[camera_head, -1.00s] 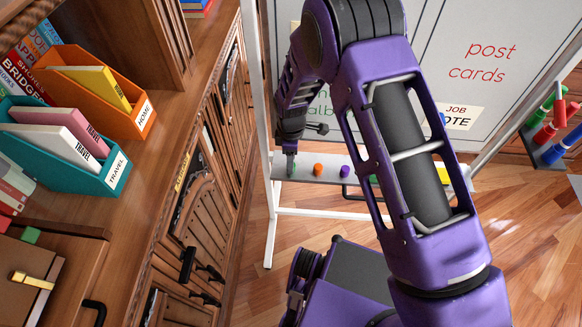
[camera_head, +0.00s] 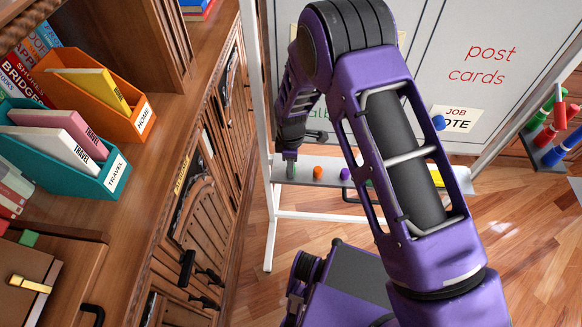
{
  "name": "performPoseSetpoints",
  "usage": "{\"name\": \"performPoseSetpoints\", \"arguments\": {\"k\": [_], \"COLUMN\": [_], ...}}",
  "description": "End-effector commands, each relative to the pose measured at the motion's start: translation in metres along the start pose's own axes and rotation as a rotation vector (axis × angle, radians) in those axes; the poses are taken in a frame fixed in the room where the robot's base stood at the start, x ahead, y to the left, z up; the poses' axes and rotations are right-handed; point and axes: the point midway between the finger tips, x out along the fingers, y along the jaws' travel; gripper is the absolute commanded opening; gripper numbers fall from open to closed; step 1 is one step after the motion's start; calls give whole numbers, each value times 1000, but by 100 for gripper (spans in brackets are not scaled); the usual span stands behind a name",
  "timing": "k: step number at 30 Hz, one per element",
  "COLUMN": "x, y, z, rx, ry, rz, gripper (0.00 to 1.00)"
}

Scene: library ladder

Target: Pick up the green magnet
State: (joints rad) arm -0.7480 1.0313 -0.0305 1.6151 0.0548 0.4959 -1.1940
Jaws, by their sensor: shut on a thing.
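The grey tray (camera_head: 330,180) of the white board stand holds a row of small magnets. My gripper (camera_head: 290,167) points down at the tray's left end and is shut on a small green magnet (camera_head: 291,171), most of which the fingers hide. I cannot tell whether this magnet touches the tray. An orange magnet (camera_head: 318,172) and a purple magnet (camera_head: 345,174) stand to its right. Another bit of green shows beside my arm further right, mostly hidden.
The whiteboard (camera_head: 480,30) rises behind the tray, with a blue magnet (camera_head: 438,122) near a job note. A wooden cabinet (camera_head: 170,150) with book boxes stands at the left. A rack of coloured markers (camera_head: 550,140) is at the far right. A yellow item (camera_head: 436,176) lies on the tray.

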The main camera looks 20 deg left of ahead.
Motion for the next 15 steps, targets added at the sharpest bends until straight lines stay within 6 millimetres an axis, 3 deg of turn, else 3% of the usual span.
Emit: {"name": "performPoseSetpoints", "arguments": {"k": [11, 15], "x": [-36, -36], "y": [1, -13], "z": [-1, 23], "rx": [0, 5], "ry": [2, -1], "rz": [2, -3], "gripper": [0, 0]}}
